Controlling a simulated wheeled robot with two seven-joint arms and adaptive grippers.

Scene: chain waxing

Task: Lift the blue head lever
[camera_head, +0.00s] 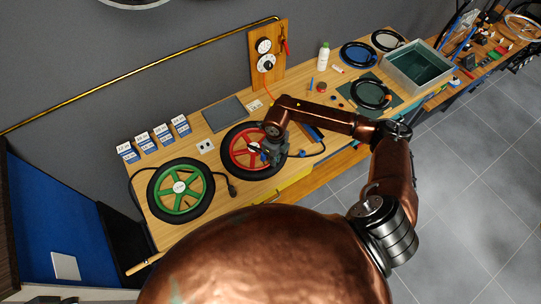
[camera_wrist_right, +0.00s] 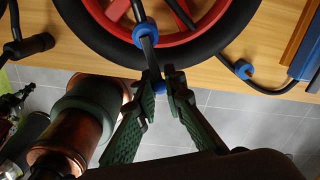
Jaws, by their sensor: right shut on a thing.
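The red wheel (camera_head: 237,153) with a black tyre lies flat on the wooden bench. In the right wrist view its red rim (camera_wrist_right: 100,25) is at the top. A dark bar with a blue collar (camera_wrist_right: 145,30) runs from the wheel towards my right fingertips. My right gripper (camera_head: 270,156) is at the wheel's right side. In the right wrist view my right gripper (camera_wrist_right: 163,80) is closed around a small blue part, apparently the blue head lever (camera_wrist_right: 160,88), mostly hidden by the fingers. My left gripper is not in view.
A green wheel (camera_head: 180,191) lies to the left. A hose with a blue collar (camera_wrist_right: 243,69) lies right of the red wheel. Small blue-and-white boxes (camera_head: 161,135) and a grey mat (camera_head: 223,113) are behind. A tub (camera_head: 420,65) stands at the far right.

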